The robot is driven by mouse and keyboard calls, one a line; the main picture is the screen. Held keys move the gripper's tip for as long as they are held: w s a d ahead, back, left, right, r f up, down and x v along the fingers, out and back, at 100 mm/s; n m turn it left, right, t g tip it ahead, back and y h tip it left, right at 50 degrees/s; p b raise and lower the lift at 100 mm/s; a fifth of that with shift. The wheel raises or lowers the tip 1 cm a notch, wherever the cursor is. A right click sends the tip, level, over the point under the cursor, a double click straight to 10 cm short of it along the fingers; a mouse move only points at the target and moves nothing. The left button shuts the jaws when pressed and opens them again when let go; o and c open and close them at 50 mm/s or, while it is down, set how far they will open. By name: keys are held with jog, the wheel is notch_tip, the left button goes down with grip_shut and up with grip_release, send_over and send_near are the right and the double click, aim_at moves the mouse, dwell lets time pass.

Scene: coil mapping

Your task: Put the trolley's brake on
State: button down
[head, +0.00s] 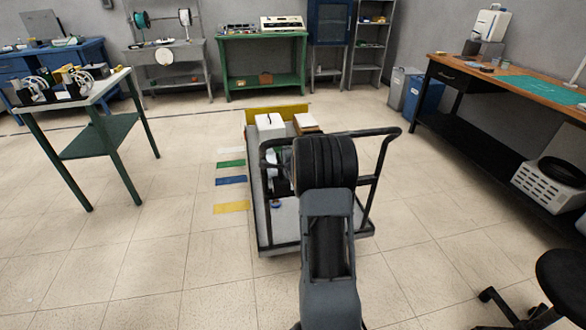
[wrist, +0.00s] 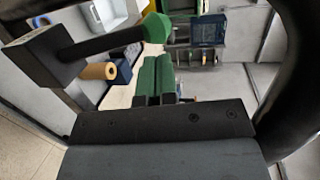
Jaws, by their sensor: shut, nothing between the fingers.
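The trolley (head: 287,222) stands in mid-floor in the head view, with a grey deck and a black tubular push handle (head: 376,132). My arm covers much of its near end and hides my gripper there. In the wrist view my gripper (wrist: 157,62) has green-padded fingers, closed together and empty. A black lever with a green knob (wrist: 157,28) runs from a dark block (wrist: 42,56) at the upper left to just beyond the fingertips. It looks like the brake lever. The knob appears close to the fingers; I cannot tell whether they touch.
A dark curved tube (wrist: 302,75) passes close on the right in the wrist view. The trolley carries white boxes (head: 269,122). A green-legged table (head: 100,140) stands left, a wooden workbench (head: 500,85) right, and a black stool (head: 560,280) near right.

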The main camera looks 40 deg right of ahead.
jog(key=v, duration=1)
dwell(0.4)
